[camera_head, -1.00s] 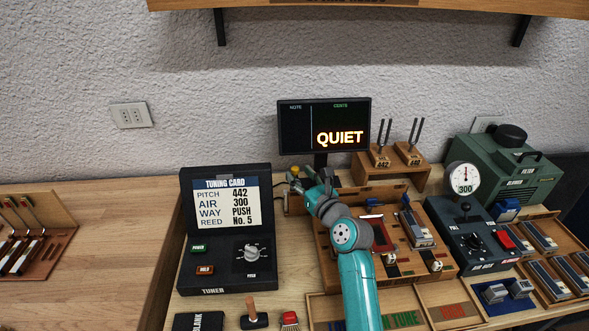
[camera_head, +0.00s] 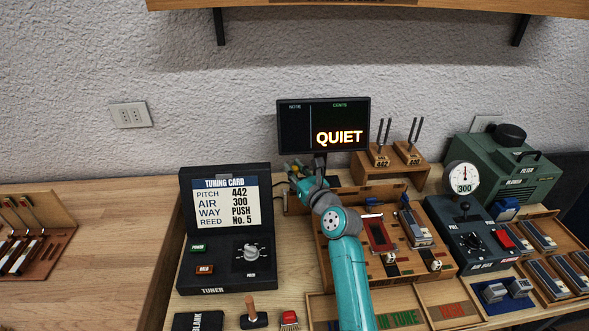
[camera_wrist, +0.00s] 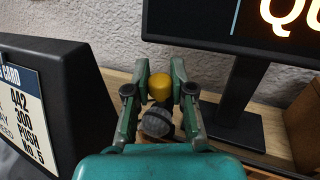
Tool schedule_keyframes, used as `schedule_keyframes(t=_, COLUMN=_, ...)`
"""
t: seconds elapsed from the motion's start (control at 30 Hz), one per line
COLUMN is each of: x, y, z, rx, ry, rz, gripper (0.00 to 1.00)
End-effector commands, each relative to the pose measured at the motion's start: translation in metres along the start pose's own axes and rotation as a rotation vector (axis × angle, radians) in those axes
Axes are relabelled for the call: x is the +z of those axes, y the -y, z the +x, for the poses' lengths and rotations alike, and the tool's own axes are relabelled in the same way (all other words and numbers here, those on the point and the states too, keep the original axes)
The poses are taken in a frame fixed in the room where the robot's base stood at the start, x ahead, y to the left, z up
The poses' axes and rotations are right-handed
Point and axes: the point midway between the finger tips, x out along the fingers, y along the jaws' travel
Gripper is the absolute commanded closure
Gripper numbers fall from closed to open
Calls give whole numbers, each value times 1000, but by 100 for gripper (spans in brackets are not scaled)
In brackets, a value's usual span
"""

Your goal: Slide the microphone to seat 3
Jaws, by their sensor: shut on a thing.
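The microphone, with a yellow knob (camera_wrist: 160,84) on top and a grey rounded head (camera_wrist: 157,123), sits between the two fingers of my gripper (camera_wrist: 160,76) in the wrist view. The fingers are shut on it at the yellow knob. In the head view my gripper (camera_head: 296,170) is at the back of the bench, just right of the tuning card and in front of the display's lower left corner. The microphone is mostly hidden there. I cannot make out the seat marks or the number 3.
The black tuner box (camera_head: 226,250) stands close on the left. The display (camera_head: 323,126) reads QUIET and its stand (camera_wrist: 237,100) is close on the right. The wooden action bench (camera_head: 345,270) lies under my arm. A tuning fork block (camera_head: 392,172) stands right.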

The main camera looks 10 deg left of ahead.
Motion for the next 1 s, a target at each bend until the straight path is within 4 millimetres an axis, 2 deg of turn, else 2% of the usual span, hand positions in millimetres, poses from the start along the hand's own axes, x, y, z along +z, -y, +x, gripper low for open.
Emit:
schedule_keyframes(t=0.17, x=0, y=3, z=-1, rx=-1, ry=0, rz=1, gripper=100)
schedule_keyframes(t=0.37, x=0, y=28, z=-11, rx=-4, ry=-1, rz=1, gripper=100)
schedule_keyframes(t=0.57, x=0, y=80, z=-33, rx=-6, ry=0, rz=2, gripper=100)
schedule_keyframes(t=0.8, x=1, y=159, z=-66, rx=-7, ry=0, rz=1, gripper=100)
schedule_keyframes(t=1.0, x=0, y=218, z=-90, rx=-5, ry=0, rz=1, gripper=100)
